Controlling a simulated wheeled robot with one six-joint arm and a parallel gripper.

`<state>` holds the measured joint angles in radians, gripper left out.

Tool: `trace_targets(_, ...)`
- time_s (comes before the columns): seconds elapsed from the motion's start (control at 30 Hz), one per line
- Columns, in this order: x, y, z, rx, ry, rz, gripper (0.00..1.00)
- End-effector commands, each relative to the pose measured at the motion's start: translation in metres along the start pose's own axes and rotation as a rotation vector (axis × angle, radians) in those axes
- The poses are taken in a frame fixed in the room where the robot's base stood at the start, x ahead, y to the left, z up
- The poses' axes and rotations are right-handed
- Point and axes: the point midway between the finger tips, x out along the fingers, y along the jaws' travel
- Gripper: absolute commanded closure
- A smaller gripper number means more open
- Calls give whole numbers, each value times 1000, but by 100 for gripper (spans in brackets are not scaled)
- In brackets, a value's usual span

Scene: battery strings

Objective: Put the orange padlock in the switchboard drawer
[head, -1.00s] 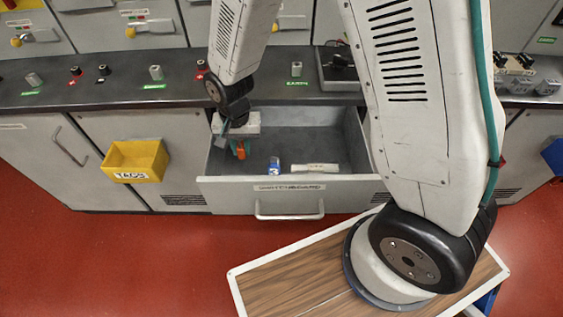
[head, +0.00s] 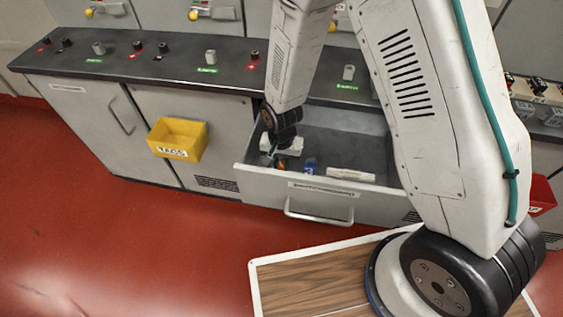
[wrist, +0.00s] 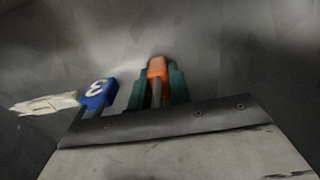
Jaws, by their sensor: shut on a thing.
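The orange padlock (wrist: 157,68) is between my gripper's green fingers (wrist: 157,88) in the wrist view. In the head view the orange padlock (head: 281,164) shows as a small patch below my gripper (head: 277,161), inside the open switchboard drawer (head: 355,145). My gripper is shut on the padlock. A blue padlock marked 3 (head: 310,166) lies in the drawer to the right of the gripper; it also shows in the wrist view (wrist: 98,93). Whether the orange padlock touches the drawer floor is hard to tell.
A pale, roll-like object (head: 350,174) lies in the drawer near its front wall. A yellow tags bin (head: 178,139) hangs on the cabinet to the left. A dark counter (head: 180,70) with several knobs runs above. The drawer's right part looks partly clear.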

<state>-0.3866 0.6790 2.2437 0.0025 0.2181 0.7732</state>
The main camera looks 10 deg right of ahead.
Motion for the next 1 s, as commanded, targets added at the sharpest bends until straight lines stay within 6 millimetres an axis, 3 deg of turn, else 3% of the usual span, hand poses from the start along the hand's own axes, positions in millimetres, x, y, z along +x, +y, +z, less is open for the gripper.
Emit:
trace_targets(0.1,4,0,0,0,-1,1,100)
trace_targets(0.13,3,0,0,0,-1,1,75)
trace_targets(0.2,3,0,0,0,0,0,59)
trace_targets(0.57,-2,0,0,0,1,-1,59)
trace_targets(0.73,-26,-1,-1,0,2,-2,59)
trace_targets(1.0,-84,-1,-1,0,4,-3,59)
